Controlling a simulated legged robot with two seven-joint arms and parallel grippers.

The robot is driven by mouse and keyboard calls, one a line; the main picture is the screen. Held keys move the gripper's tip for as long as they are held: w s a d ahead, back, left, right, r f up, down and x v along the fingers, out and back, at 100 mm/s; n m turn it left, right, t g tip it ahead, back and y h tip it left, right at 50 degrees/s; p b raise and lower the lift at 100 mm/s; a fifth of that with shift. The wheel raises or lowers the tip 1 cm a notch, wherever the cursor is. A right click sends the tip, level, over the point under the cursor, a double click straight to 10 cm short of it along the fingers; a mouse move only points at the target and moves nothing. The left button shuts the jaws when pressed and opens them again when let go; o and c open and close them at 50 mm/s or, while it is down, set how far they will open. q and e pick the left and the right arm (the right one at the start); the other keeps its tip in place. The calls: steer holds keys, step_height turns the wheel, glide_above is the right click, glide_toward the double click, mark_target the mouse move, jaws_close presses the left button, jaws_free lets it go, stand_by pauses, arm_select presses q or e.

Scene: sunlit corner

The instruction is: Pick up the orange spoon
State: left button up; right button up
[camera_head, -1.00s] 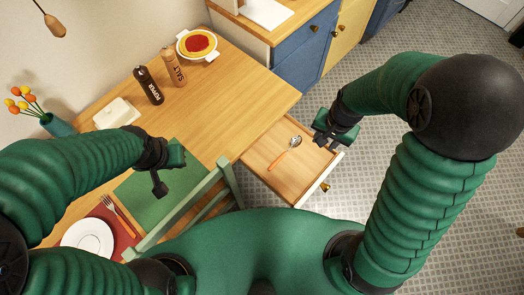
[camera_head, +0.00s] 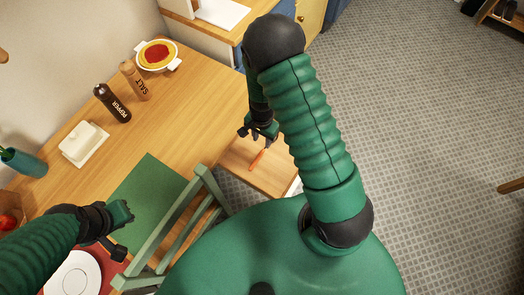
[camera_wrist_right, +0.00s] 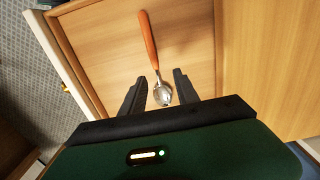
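The orange spoon (camera_wrist_right: 148,38) lies in the open drawer (camera_wrist_right: 105,75), its orange handle pointing away from my right gripper in the right wrist view. In the head view its handle (camera_head: 257,160) shows just below my right gripper (camera_head: 258,130); the bowl end is hidden there. In the right wrist view my right gripper (camera_wrist_right: 158,85) is open, with the spoon's metal bowl between its two dark fingers; I cannot tell the height gap. My left gripper (camera_head: 119,232) is over the table at the lower left, with nothing seen in it.
The wooden table (camera_head: 165,125) carries a pepper mill (camera_head: 112,103), a salt mill (camera_head: 133,80), a pie dish (camera_head: 158,55), a butter dish (camera_head: 83,144) and a white plate (camera_head: 72,275). A green chair (camera_head: 185,225) stands at its near edge.

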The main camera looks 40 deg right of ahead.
mark_target(263, 150)
steer(key=f, duration=0.2)
steer(key=s+f, duration=0.1)
steer(key=f, duration=0.2)
steer(key=shift+w+f, duration=0.1)
steer(key=shift+f, duration=0.35)
jaws_close()
